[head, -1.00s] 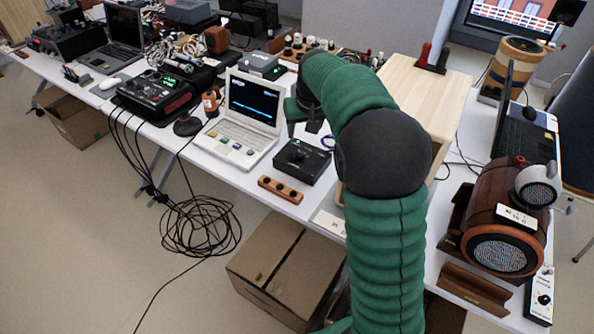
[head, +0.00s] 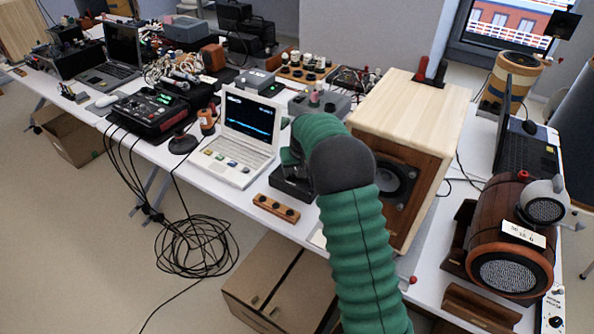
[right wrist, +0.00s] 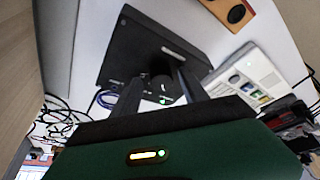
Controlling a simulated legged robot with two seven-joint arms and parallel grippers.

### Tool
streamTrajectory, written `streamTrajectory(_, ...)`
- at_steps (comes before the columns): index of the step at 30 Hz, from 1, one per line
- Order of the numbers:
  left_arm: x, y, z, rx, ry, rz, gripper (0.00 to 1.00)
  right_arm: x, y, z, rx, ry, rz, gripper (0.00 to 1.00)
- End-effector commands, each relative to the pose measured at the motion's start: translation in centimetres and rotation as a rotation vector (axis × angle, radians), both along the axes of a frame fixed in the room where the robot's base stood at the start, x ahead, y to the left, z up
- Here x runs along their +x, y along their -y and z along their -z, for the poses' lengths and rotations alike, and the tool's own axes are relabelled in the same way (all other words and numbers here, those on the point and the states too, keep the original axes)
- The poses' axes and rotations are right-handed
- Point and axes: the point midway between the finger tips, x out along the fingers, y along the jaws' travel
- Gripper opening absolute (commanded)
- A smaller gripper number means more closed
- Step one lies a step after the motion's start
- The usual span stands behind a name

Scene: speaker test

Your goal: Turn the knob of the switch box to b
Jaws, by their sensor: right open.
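The right gripper (head: 291,158) is over the box in the head view. The knob's markings cannot be read. My left gripper is not in view.
The white laptop (head: 243,135) is just behind and left of the box. An orange-brown block with black knobs (head: 276,208) lies in front of it. A wooden speaker (head: 412,110) stands close on the right. A barrel-shaped speaker (head: 505,240) is farther right.

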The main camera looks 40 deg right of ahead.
Motion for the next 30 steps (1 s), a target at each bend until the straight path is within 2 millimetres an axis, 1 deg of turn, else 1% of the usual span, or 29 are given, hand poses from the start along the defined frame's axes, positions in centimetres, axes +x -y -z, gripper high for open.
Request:
streamTrajectory(4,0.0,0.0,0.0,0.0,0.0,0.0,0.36,0.0,-0.1,-0.1,0.0,0.0,0.0,0.5)
streamTrajectory(15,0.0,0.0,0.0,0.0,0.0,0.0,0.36,0.0,-0.1,0.0,0.001,0.0,0.0,0.02)
streamTrajectory(16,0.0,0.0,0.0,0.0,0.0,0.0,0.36,0.0,-0.1,0.0,0.001,0.0,0.0,0.0)
streamTrajectory(23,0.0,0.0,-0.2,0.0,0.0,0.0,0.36,0.0,-0.1,-0.1,0.001,-0.001,0.006,0.0)
streamTrajectory(26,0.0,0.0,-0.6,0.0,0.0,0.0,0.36,0.1,-0.2,-0.2,0.001,-0.002,0.024,0.0)
streamTrajectory(30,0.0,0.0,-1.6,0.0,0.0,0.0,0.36,0.1,-0.2,-0.4,0.001,-0.003,0.077,0.0)
